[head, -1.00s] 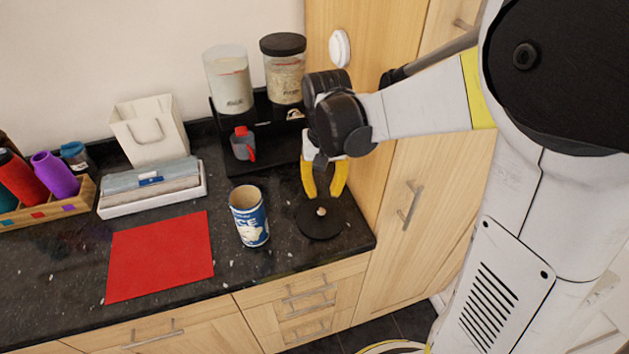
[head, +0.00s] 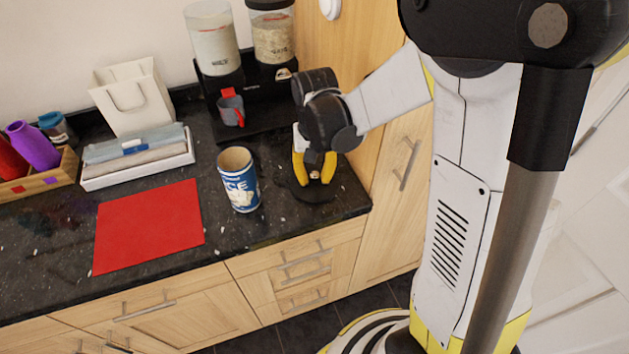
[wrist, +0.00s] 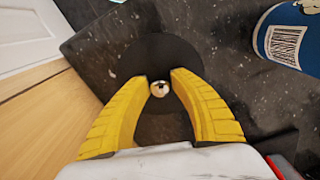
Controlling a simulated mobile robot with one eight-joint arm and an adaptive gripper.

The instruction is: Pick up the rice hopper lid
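The rice hopper lid (head: 312,194) appears to be the flat black disc with a small metallic knob on the dark counter, near its right front corner. It also shows in the wrist view (wrist: 158,50), with the knob (wrist: 159,88) between the fingertips. My gripper (head: 314,183) points down over the lid, its yellow fingers on either side of the knob. In the wrist view the gripper (wrist: 159,80) has its fingers apart, with the tips very close to the knob; I cannot tell whether they touch it. The lid lies flat on the counter.
A blue rice can (head: 239,182) stands open just left of the lid. Behind are two clear hoppers (head: 211,38) (head: 271,36) on a black stand with a grey and red cup (head: 231,109). A red mat (head: 150,226) lies left. A tall wooden cabinet (head: 395,150) stands close on the right.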

